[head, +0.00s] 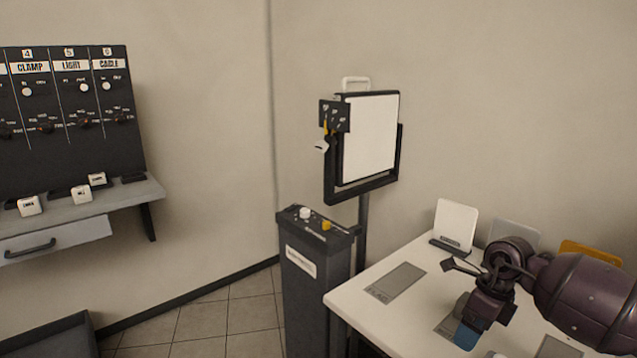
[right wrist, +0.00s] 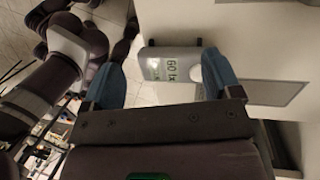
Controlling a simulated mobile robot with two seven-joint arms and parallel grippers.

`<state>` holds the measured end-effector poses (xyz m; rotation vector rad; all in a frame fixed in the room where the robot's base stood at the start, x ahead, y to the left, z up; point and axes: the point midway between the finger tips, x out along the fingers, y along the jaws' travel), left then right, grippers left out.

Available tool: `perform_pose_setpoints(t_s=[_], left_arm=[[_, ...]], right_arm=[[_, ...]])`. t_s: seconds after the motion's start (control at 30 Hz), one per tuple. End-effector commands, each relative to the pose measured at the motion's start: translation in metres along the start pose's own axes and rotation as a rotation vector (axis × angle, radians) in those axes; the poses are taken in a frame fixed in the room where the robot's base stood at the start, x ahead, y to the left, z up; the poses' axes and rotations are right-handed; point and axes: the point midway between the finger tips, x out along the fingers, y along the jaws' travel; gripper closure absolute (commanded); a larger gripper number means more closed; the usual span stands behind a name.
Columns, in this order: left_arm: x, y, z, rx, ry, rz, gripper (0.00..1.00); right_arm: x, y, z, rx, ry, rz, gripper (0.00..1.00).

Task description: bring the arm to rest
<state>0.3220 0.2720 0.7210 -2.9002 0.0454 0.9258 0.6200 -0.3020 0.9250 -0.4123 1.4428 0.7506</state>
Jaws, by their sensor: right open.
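My right arm comes in from the right in the head view, with a dark purple forearm bent over the white table (head: 375,320). My right gripper (head: 466,335) points down above the table, its blue fingertips partly hidden by the wrist. In the right wrist view the two blue fingers (right wrist: 163,78) stand wide apart with nothing held between them. My left gripper does not show.
A white card in a stand (head: 455,224) and a grey plate (head: 396,282) are on the table. Left of it stand a dark pedestal with knobs (head: 315,285) and a framed white panel (head: 369,138). A shelf with white blocks (head: 140,194) is at far left.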

Motion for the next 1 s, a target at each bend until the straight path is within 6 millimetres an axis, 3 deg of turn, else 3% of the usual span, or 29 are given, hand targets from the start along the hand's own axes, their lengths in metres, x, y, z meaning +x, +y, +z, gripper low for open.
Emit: perform_pose_setpoints(t_s=[0.1, 0.23, 0.37, 0.5, 0.7, 0.87, 1.0], left_arm=[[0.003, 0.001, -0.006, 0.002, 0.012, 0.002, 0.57], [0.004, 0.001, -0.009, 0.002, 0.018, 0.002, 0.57], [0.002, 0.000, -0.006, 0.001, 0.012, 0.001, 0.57], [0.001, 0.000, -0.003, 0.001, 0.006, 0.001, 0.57], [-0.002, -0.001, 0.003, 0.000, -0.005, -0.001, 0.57], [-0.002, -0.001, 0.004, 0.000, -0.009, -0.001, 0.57], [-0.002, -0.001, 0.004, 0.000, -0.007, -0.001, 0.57]], right_arm=[[0.028, 0.038, 0.018, -0.005, -0.151, 0.131, 0.16], [0.047, 0.087, 0.039, 0.030, -0.358, 0.307, 0.16], [0.051, 0.133, 0.059, 0.121, -0.584, 0.496, 0.16], [0.041, 0.167, 0.073, 0.276, -0.816, 0.687, 0.16], [0.017, 0.184, 0.075, 0.596, -1.116, 0.923, 0.16], [0.002, 0.174, 0.061, 0.927, -1.317, 1.065, 0.16], [0.001, 0.155, 0.035, 1.263, -1.455, 1.145, 0.16]])
